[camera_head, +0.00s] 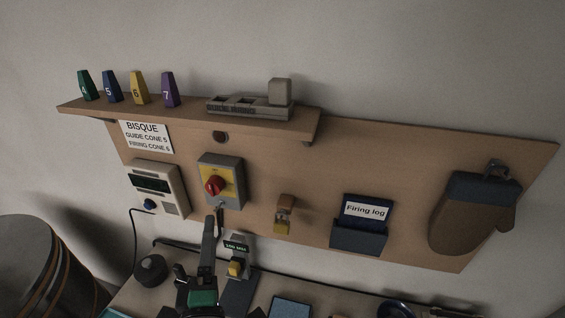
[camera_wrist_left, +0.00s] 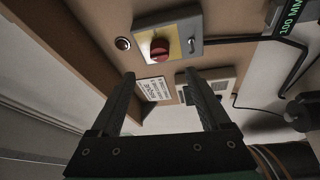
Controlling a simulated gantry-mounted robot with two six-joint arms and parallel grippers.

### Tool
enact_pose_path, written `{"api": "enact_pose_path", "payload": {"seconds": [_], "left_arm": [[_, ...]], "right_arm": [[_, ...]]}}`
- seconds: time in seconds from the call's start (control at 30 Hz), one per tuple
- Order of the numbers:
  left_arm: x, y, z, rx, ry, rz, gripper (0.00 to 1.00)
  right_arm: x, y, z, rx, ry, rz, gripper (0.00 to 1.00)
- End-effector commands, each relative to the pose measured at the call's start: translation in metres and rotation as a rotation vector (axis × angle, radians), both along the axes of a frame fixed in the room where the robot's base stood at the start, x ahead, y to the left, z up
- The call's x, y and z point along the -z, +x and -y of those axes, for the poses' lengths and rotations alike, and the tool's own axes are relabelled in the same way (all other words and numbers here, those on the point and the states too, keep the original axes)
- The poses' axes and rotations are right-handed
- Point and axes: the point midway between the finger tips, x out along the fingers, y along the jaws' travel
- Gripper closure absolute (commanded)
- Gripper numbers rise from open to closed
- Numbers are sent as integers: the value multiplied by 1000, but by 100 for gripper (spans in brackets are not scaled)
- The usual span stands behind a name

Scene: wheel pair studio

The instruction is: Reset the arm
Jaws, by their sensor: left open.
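My left gripper (camera_head: 213,218) shows in the head view just below the grey switch box (camera_head: 234,186) with the yellow plate and red rotary knob (camera_head: 213,186). In the left wrist view the gripper (camera_wrist_left: 160,75) is open, its two dark fingers apart with nothing between them. That view also shows the red knob (camera_wrist_left: 159,48) beyond the fingertips, apart from them. Most of my left arm is hidden below the head view's lower edge. My right gripper is in neither view.
Cones and a grey block holder (camera_head: 249,108) stand on the shelf (camera_head: 185,116). A small scale-like stand (camera_head: 238,258) is beside my arm.

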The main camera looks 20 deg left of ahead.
Motion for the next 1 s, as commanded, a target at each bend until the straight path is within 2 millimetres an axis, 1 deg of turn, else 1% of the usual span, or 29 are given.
{"api": "enact_pose_path", "payload": {"seconds": [0.07, 0.13, 0.17, 0.23, 0.27, 0.3, 0.37, 0.4, 0.47, 0.5, 0.57, 0.6, 0.63, 0.7, 0.73, 0.8, 0.87, 0.9, 1.0], "left_arm": [[0, 0, -1, -2, 0, 0, 20], [-7, 1, -5, -12, -3, 16, 20], [-14, 2, -8, -18, -6, 31, 20], [-42, 3, -16, -35, -18, 92, 20], [-58, 3, -19, -36, -31, 128, 20], [-83, 4, -23, -23, -58, 189, 20], [-126, 3, -23, 16, -69, 272, 20], [-156, 0, -21, 46, -34, 311, 20], [-202, -8, -13, 85, 77, 349, 20], [-229, -15, -6, 103, 174, 367, 20], [-262, -27, 6, 110, 338, 383, 20], [-281, -36, 15, 107, 455, 391, 20], [-293, -43, 22, 97, 545, 396, 20], [-313, -58, 40, 61, 760, 398, 20], [-319, -63, 47, 41, 848, 396, 20], [-322, -69, 61, -12, 1032, 371, 20], [-323, -72, 69, -63, 1157, 346, 20], [-323, -72, 72, -96, 1225, 329, 20], [-323, -72, 73, -167, 1330, 283, 20]], "right_arm": [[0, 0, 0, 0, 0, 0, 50], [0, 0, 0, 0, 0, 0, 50], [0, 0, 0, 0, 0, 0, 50], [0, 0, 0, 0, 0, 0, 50], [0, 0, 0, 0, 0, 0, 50], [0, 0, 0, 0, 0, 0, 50], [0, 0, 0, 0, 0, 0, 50], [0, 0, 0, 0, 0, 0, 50], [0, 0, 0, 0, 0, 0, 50], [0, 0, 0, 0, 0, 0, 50], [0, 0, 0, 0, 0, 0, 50], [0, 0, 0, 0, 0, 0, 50], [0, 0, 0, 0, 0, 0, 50], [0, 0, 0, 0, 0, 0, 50], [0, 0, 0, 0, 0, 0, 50], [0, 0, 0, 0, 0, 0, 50], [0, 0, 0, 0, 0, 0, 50], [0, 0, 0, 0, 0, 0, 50], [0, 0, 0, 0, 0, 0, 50]]}}
